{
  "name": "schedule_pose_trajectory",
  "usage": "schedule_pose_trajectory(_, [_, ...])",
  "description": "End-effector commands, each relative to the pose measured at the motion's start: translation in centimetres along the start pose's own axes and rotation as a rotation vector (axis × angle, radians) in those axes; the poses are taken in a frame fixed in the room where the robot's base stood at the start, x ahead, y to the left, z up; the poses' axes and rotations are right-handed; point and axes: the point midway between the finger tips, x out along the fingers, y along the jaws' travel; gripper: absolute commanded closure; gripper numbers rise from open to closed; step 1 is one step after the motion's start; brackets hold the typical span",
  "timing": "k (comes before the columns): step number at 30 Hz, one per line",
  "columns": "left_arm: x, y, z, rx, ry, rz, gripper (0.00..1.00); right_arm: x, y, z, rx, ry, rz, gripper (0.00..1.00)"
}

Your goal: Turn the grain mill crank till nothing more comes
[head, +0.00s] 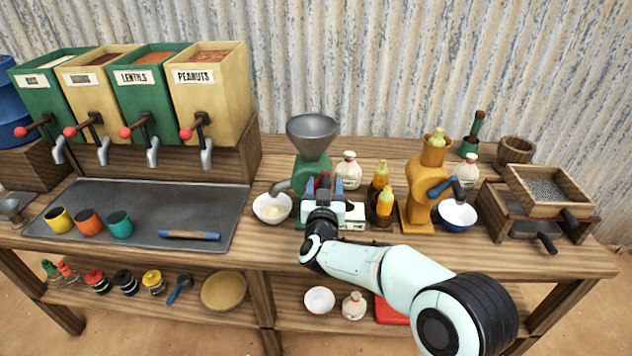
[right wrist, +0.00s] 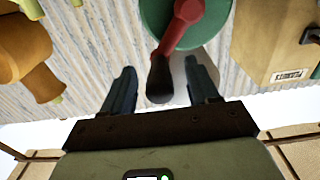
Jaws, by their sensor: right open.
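The green grain mill (head: 312,172) with its grey hopper (head: 312,130) stands on the counter, middle of the head view. A white bowl (head: 272,208) with pale meal in it sits under its spout. My right gripper (head: 323,184) is in front of the mill and hides its crank side there. In the right wrist view, the crank's red arm (right wrist: 186,18) ends in a dark handle (right wrist: 160,80). The handle shows between the two open fingers of my right gripper (right wrist: 162,88), with a gap on each side. The hopper's inside looks empty, but I cannot be sure. My left gripper is out of view.
Bottles of yellow corn (head: 385,203) and a white jar (head: 348,170) stand close right of the mill. An orange corn machine (head: 420,205) stands further right, a blue-rimmed bowl (head: 457,215) beside it. A grey tray (head: 140,225) lies left.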

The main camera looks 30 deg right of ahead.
Motion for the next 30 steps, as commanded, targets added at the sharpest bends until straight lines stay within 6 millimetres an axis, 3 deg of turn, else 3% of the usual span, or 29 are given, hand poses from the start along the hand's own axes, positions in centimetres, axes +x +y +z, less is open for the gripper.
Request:
schedule_pose_trajectory(5, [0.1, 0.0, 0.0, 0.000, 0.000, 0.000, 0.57, -0.5, -0.1, 0.0, 0.001, -0.001, -0.002, 0.40])
schedule_pose_trajectory(24, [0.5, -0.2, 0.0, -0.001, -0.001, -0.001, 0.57, -6.8, -0.1, 0.1, 0.000, -0.002, -0.003, 0.40])
schedule_pose_trajectory(30, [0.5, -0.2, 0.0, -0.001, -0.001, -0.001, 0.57, -8.0, -0.1, 0.1, 0.000, -0.002, -0.002, 0.40])
